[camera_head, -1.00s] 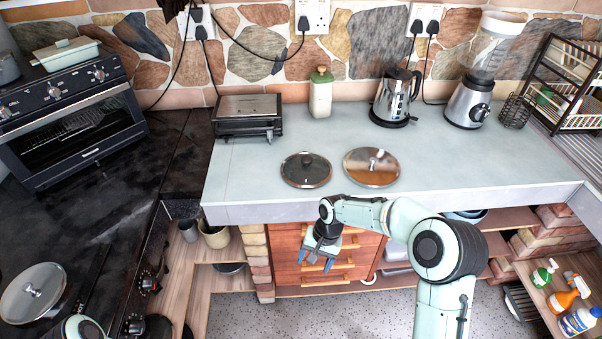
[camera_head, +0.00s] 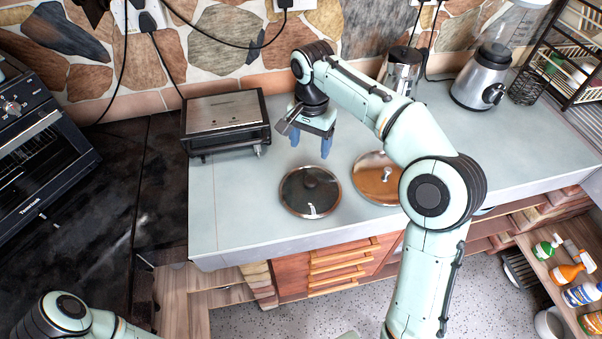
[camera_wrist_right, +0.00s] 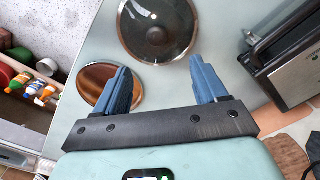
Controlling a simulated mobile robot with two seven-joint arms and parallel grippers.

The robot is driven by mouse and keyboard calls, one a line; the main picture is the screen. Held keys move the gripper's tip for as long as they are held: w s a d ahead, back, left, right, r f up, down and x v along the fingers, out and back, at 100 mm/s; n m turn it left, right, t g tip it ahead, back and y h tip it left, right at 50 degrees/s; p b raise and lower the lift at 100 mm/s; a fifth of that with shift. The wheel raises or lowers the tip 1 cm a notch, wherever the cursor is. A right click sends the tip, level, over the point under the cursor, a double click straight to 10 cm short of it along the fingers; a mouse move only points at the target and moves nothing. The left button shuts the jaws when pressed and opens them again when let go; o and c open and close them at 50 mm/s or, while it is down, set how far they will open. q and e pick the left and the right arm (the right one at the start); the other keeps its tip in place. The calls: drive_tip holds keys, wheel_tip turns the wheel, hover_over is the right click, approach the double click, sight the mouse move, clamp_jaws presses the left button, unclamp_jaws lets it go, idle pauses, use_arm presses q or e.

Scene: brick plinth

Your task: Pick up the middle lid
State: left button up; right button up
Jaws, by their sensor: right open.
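The dark glass lid (camera_head: 310,192) with a black knob lies flat on the pale counter. It also shows at the top of the right wrist view (camera_wrist_right: 157,33). A second, shinier brown lid (camera_head: 377,178) with a metal knob lies to its right, partly hidden by my right arm; part of it shows in the right wrist view (camera_wrist_right: 113,85). My right gripper (camera_head: 311,147) is open and empty above the counter, just behind the glass lid, fingers pointing down. Its blue fingers (camera_wrist_right: 160,70) show apart in the right wrist view. My left gripper is out of view.
A grill toaster (camera_head: 226,122) stands left of my right gripper. A kettle (camera_head: 400,70) and a blender (camera_head: 483,75) stand at the back right. The counter left of the glass lid is clear. An oven (camera_head: 40,150) is at the far left.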

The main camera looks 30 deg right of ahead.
drive_tip(key=b, duration=0.2)
hover_over(311, 180)
drive_tip(key=f, duration=0.7)
drive_tip(key=shift+s+a+f, duration=0.1)
drive_tip(key=shift+s+a, duration=0.1)
drive_tip(key=shift+s, duration=0.15)
drive_tip(key=shift+w+f, duration=0.2)
drive_tip(key=shift+f, duration=0.3)
drive_tip(key=f, duration=0.5)
drive_tip(key=shift+w+d, duration=0.15)
drive_tip(key=shift+d, duration=0.05)
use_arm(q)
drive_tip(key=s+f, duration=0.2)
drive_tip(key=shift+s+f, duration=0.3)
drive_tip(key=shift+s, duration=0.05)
use_arm(e)
drive_tip(key=shift+r, duration=0.1)
clamp_jaws()
